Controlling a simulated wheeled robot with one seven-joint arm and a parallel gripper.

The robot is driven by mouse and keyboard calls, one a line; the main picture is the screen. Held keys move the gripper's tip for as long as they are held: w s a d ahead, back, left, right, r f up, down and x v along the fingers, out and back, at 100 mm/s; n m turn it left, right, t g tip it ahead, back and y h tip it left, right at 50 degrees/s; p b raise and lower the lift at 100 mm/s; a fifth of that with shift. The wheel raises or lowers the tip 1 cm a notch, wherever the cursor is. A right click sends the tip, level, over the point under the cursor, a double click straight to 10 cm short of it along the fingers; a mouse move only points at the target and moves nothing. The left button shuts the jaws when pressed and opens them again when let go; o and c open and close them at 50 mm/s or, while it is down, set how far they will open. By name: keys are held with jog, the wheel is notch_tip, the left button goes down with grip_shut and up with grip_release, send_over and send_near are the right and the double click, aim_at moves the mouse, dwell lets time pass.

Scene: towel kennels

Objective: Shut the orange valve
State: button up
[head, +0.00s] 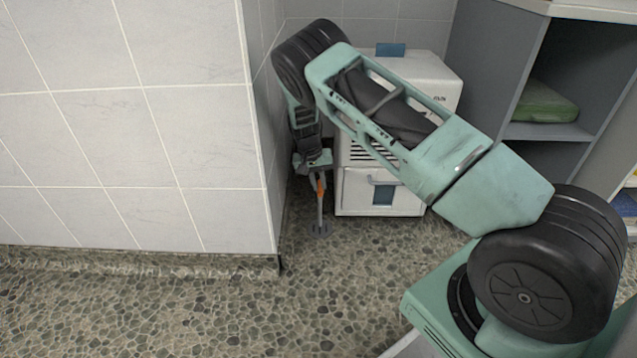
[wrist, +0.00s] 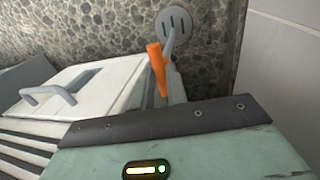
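The orange valve (head: 320,187) is a small lever on a thin grey upright pipe (head: 320,212) that stands on a round floor plate (head: 321,229), in the narrow gap between the tiled wall and a white cabinet. In the wrist view the orange lever (wrist: 157,70) lies along the pipe, and the slotted round plate (wrist: 173,24) shows beyond it. My gripper (head: 314,166) points down just above the lever in the head view. Its fingers are too small there and hidden behind the gripper's body in the wrist view, so opening and contact cannot be told.
The white cabinet (head: 379,192) with a handle and vents stands close on the right of the valve. The tiled wall corner (head: 262,150) is close on the left. Grey shelves (head: 547,131) with a folded green towel (head: 545,105) stand further right. The pebbled floor in front is clear.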

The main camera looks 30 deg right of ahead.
grip_shut()
jog(key=m+p, duration=0.2)
jog(key=shift+r+m+p, duration=0.15)
jog(key=shift+m+p, duration=0.2)
jog(key=shift+m, duration=0.05)
jog(key=m+g+y+p, duration=0.1)
jog(key=m+p, duration=0.1)
jog(key=m, duration=0.3)
jog(key=shift+w+d, duration=0.1)
jog(key=shift+d, duration=0.05)
jog(key=m+y, duration=0.1)
jog(key=m, duration=0.3)
jog(key=shift+m+p, duration=0.4)
jog(key=m+y+p, duration=0.1)
jog(key=m, duration=0.4)
jog(key=shift+d, duration=0.2)
jog(key=shift+m, duration=0.3)
